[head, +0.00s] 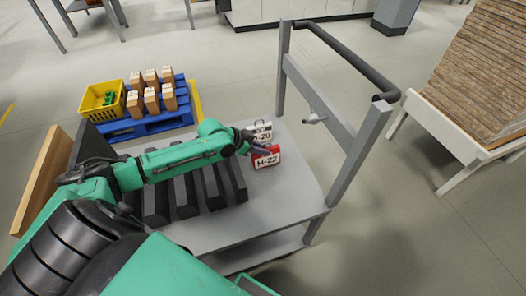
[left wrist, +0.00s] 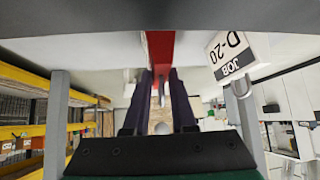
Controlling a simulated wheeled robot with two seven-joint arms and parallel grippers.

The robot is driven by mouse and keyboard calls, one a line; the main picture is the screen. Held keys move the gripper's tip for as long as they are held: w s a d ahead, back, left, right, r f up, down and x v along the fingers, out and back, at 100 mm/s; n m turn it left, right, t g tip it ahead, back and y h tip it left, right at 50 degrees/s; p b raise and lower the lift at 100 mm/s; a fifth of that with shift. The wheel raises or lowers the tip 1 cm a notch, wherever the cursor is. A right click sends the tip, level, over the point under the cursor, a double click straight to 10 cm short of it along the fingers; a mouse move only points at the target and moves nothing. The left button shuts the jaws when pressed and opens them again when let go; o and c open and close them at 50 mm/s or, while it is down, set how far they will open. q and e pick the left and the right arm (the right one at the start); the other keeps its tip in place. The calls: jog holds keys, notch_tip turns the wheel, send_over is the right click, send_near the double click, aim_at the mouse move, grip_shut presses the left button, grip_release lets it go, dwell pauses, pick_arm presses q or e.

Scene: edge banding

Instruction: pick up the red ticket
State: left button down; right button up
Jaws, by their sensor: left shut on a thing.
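The red ticket (head: 266,160), with a white face marked H-22, stands at the far part of the grey cart top (head: 285,190). My left gripper (head: 259,148) reaches it from the left and is shut on its upper part. In the left wrist view, which is upside down, the red ticket (left wrist: 160,48) shows edge-on between the two dark fingertips (left wrist: 160,78). I cannot tell whether its lower edge touches the cart. A white ticket marked D-20 (head: 262,130) stands just behind it, and also shows in the left wrist view (left wrist: 232,55). My right gripper is not in view.
Dark slotted blocks (head: 212,188) stand on the cart under my left arm. The cart's grey posts and dark handle (head: 345,58) rise to the right. A blue pallet (head: 150,121) with cartons and a yellow basket (head: 101,100) lies beyond. The cart's front right is clear.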

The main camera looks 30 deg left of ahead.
pick_arm(q)
notch_tip(320, 180, up, 28)
jog(key=p, duration=0.3)
jog(key=shift+f, duration=0.25)
